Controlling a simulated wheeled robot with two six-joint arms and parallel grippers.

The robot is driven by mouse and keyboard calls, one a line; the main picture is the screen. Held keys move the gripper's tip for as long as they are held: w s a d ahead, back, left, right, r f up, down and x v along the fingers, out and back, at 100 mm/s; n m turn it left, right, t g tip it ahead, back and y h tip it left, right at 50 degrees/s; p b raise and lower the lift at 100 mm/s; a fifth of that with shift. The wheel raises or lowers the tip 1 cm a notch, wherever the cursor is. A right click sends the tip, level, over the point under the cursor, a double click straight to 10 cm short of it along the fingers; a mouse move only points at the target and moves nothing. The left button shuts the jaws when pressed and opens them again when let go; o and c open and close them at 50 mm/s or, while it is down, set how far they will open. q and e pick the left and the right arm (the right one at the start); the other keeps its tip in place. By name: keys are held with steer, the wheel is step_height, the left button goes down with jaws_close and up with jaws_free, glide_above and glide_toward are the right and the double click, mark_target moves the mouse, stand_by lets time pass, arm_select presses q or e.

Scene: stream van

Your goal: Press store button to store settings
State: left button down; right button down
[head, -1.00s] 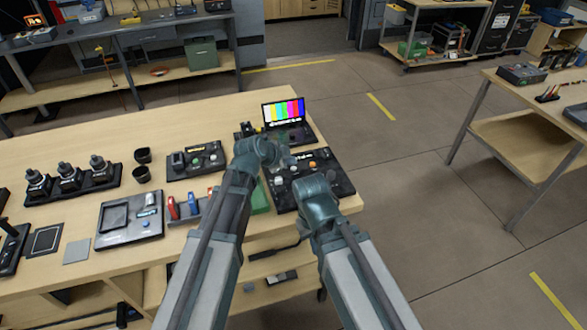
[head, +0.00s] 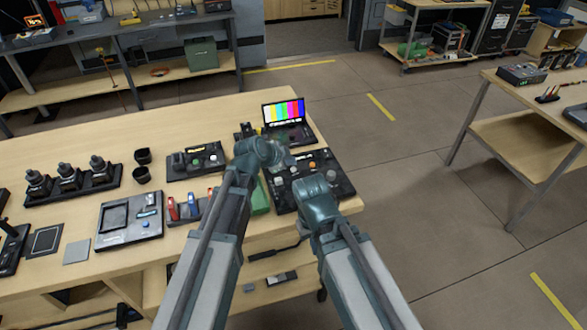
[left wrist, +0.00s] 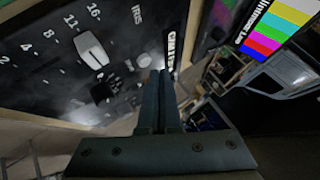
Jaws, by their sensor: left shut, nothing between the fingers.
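A black control panel (head: 340,184) with small knobs or buttons lies at the table's right end, partly behind my arms. An orange button (head: 311,165) shows on it. I cannot make out a store label. My left gripper (head: 284,159) is over the panel's far left part, in front of the laptop. In the left wrist view its fingers (left wrist: 160,90) are together and empty. Behind them is a dark panel (left wrist: 60,55) with white numbers, an IRIS label, a pale lever and a dark knob. Whether the fingertips touch it is unclear. My right gripper is hidden behind its own arm.
A laptop (head: 288,134) with colour bars stands behind the panel; its screen also shows in the left wrist view (left wrist: 270,28). Left of it are another button panel (head: 180,172), a flat device (head: 120,226) and several dark joystick units (head: 70,190).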

arm_select(q)
steer(key=shift+f, duration=0.1)
stand_by(0.5)
steer(key=shift+f+b, duration=0.3)
steer(key=shift+b, duration=0.15)
steer(key=shift+f+b, duration=0.4)
stand_by(0.5)
steer(key=shift+r, duration=0.1)
steer(key=shift+r+p, duration=0.7)
steer(key=shift+p, duration=0.15)
step_height(320, 180, up, 5)
steer(key=p, duration=0.5)
